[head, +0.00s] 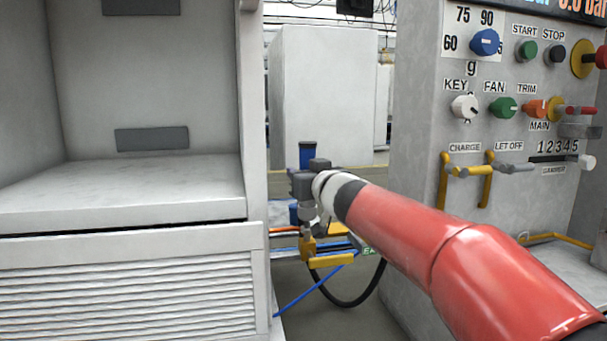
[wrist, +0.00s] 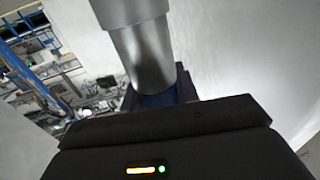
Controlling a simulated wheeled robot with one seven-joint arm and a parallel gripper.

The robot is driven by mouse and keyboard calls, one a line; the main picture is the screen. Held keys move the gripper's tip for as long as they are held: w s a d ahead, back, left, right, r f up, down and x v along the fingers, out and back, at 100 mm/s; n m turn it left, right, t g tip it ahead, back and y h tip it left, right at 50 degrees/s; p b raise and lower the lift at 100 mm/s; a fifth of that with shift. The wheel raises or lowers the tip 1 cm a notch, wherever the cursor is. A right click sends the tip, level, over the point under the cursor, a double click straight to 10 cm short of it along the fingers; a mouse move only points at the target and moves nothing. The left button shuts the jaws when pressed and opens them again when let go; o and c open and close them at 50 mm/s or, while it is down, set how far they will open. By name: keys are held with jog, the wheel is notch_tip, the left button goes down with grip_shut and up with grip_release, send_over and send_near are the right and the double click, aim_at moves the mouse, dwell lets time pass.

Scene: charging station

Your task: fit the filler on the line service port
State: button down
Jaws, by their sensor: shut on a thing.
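My gripper (head: 304,184) is at the end of my red arm in the middle of the head view, in the gap between the white cabinet and the control panel. It is shut on what looks like the filler, whose blue body with a dark top (head: 307,154) stands up above the jaws. In the wrist view a silver cylinder (wrist: 145,55) runs down to a blue part at the dark jaws (wrist: 165,108). Below the gripper are a yellow bracket (head: 308,250) and a yellow bar (head: 331,260). I cannot tell which part is the line service port, or whether the filler touches anything.
The white cabinet (head: 255,110) stands close on the left. The control panel (head: 425,150), with knobs and yellow levers (head: 446,180), stands on the right. A black hose (head: 350,301) and a blue line (head: 300,298) hang below the yellow bar. A pale cabinet (head: 325,95) stands behind.

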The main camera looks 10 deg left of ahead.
jog(key=shift+f+b, duration=0.9)
jog(key=shift+f, duration=0.15)
jog(key=c, duration=1)
grip_release()
jog(key=shift+o, duration=0.2)
jog(key=shift+f, duration=0.1)
jog(key=v, duration=0.8)
